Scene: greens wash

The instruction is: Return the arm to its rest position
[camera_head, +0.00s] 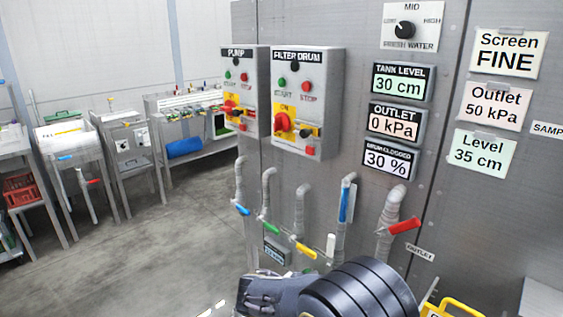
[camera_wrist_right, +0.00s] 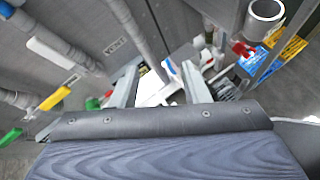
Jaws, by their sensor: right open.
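My right arm (camera_head: 345,292) shows as dark rounded links at the bottom of the head view, in front of the panel's lower pipes. Its fingertips cannot be made out there. In the right wrist view my right gripper (camera_wrist_right: 163,82) is open, its two grey fingers spread. Nothing is clearly held; a white and blue item shows between and beyond the fingers. Pipes with yellow (camera_wrist_right: 55,98) and green (camera_wrist_right: 10,137) handles pass to the left of the fingers. A red handle (camera_wrist_right: 243,50) is to the right. My left gripper is not in view.
A grey metal panel carries the PUMP box (camera_head: 238,90) and FILTER DRUM box (camera_head: 305,100). Below are pipes with blue (camera_head: 242,209), green (camera_head: 271,228), yellow (camera_head: 305,250) and red (camera_head: 404,226) handles. A yellow frame (camera_head: 465,308) stands bottom right. Floor (camera_head: 160,255) at left is clear.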

